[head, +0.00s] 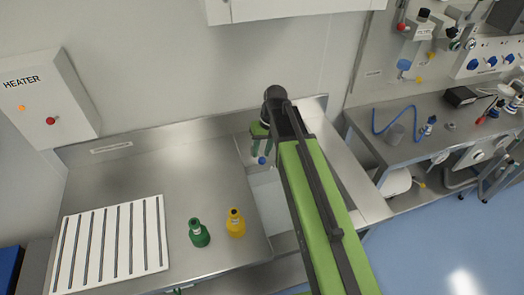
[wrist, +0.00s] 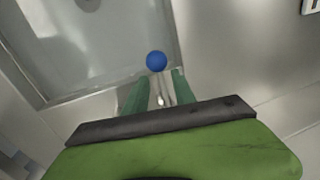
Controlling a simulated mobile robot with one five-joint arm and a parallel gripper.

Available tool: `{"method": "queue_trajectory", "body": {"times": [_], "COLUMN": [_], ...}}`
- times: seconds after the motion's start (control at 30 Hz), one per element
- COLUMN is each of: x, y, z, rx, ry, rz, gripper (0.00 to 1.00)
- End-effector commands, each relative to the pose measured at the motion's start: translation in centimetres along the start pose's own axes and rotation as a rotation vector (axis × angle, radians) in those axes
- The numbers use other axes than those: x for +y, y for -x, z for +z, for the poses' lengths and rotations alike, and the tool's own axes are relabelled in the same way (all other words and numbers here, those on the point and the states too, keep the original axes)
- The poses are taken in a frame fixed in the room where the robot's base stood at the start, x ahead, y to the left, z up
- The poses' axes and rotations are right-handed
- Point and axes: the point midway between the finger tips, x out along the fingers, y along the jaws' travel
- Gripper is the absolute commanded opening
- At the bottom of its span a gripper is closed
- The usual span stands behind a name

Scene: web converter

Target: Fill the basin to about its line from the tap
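The steel basin (head: 273,205) is set into the worktop in the middle of the head view, partly covered by my arm. Its floor and a round drain (wrist: 88,4) show in the wrist view. I cannot tell any water or a fill line. A blue round knob (head: 262,160), seen also in the wrist view (wrist: 156,61), is at the basin's back edge. A thin metal part, perhaps of the tap, shows between my fingers. My gripper (head: 260,143) has its green fingers apart (wrist: 162,82), with the knob just beyond their tips; contact is not clear.
A green bottle (head: 199,233) and a yellow bottle (head: 235,224) stand left of the basin. A white slotted rack (head: 112,244) lies farther left. A heater box (head: 47,98) is on the wall. A bench (head: 440,125) with tubing stands at right.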

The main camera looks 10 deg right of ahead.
Motion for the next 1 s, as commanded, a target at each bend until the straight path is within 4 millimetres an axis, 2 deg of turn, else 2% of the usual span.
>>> {"method": "queue_trajectory", "body": {"times": [0.03, 0.6, 0.77, 1.0], "x": [-0.1, -0.2, -0.1, 0.0], "y": [1.6, 14.3, 16.1, 16.0], "z": [0.0, 0.1, 0.1, 0.1], "rx": [0.000, 0.001, 0.001, 0.002], "ry": [-0.001, -0.002, -0.002, -0.002], "rz": [0.000, 0.002, 0.003, 0.003], "gripper": [0.32, 0.32, 0.32, 0.32]}}
